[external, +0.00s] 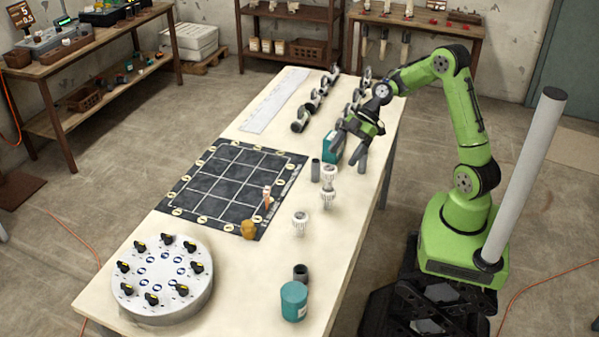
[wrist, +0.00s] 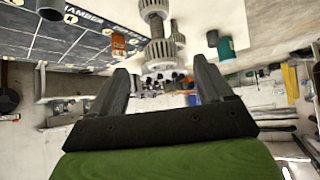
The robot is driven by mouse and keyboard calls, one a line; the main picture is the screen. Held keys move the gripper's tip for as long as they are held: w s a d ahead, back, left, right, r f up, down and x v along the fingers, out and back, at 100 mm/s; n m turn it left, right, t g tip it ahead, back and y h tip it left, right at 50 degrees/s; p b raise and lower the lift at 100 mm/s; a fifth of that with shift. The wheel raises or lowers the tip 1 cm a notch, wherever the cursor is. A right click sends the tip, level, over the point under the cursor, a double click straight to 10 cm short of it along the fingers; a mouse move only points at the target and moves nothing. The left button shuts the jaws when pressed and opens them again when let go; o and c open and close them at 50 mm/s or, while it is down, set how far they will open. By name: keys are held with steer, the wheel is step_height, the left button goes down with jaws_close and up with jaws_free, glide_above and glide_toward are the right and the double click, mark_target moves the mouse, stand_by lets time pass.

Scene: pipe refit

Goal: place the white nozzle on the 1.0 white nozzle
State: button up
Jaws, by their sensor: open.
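White ribbed nozzles stand on the cream table. One nozzle (external: 329,172) is close to a second nozzle (external: 327,195), and a third nozzle (external: 300,222) stands apart nearer the camera. I cannot read any size marking, so I cannot tell which is the 1.0 nozzle. My gripper (external: 347,164) is open and empty, fingers pointing down, just beyond and right of the closest nozzles. In the wrist view a large white and grey nozzle (wrist: 160,51) shows ahead, between and beyond the open fingers of my gripper (wrist: 160,66). A smaller nozzle (wrist: 178,38) is partly behind it.
A teal cylinder (external: 294,301) and a dark ring (external: 300,273) are at the near end. A black grid mat (external: 225,185) and a round grey drum (external: 162,276) lie left.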

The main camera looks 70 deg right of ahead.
steer(key=s+a+r+m+h, duration=0.45)
steer(key=s+r, duration=0.35)
steer(key=s, duration=0.3)
steer(key=s+d+r+m+t+h, duration=0.1)
steer(key=s+d+r+m+h, duration=0.1)
steer(key=s+m, duration=0.5)
steer(key=s+h, duration=0.1)
steer(key=s, duration=0.3)
steer(key=shift+s, duration=0.3)
